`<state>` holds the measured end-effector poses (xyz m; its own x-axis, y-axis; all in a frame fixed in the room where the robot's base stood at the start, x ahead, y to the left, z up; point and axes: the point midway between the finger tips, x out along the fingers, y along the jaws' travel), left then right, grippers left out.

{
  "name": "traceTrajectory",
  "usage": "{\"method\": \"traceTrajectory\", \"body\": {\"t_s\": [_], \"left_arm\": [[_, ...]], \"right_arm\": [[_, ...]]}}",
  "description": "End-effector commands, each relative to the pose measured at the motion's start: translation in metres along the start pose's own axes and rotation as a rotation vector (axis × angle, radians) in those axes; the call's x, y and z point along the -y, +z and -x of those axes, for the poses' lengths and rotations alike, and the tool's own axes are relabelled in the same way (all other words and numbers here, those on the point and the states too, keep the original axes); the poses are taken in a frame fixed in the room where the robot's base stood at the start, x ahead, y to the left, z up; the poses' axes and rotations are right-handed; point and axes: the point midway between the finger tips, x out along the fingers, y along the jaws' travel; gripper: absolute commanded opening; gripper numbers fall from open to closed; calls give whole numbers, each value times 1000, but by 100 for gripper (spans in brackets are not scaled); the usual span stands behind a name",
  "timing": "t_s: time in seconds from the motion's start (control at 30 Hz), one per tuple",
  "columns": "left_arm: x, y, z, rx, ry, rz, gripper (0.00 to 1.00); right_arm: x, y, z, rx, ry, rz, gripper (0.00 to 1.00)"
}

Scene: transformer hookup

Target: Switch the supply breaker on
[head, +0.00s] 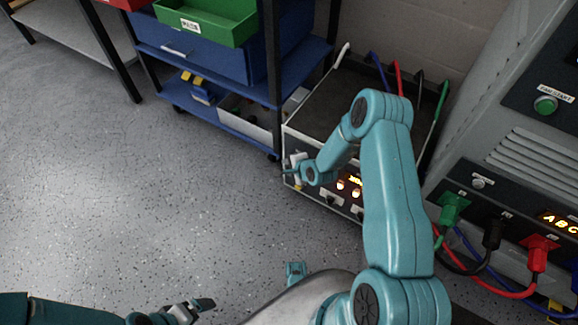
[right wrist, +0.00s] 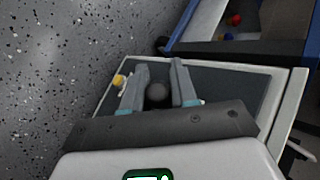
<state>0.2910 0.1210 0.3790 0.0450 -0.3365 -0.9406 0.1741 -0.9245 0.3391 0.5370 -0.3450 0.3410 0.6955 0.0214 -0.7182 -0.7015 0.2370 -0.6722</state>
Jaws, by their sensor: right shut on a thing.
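The breaker's on or off position cannot be read. My left gripper (head: 196,307) is low in the head view, away from the unit; its jaw opening is unclear.
A grey cabinet (head: 470,130) stands at the right, with green, black and red plugs (head: 492,232) and cables at its lower front. A blue shelf rack (head: 235,55) with a green bin (head: 205,22) stands behind left. The speckled floor at left is clear.

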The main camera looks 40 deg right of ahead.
Motion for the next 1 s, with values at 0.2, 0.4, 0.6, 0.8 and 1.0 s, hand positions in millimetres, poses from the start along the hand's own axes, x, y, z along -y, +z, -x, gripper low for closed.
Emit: {"method": "traceTrajectory", "body": {"t_s": [0.2, 0.4, 0.6, 0.8, 1.0], "left_arm": [[0, 0, 0, 0, 0, 0, 100], [0, 0, 0, 0, 0, 0, 100], [-3, 1, 8, 2, 0, -2, 100], [-10, 2, 25, 3, 0, -4, 100], [-15, 2, 39, 3, 0, -4, 100]], "right_arm": [[3, -1, 0, -3, -7, 0, 48], [1, -1, 0, -2, -4, 0, 48], [3, 0, 18, -2, -3, -2, 48], [5, -1, 69, -4, -2, -3, 48], [4, 0, 120, -4, -4, -3, 48]]}}
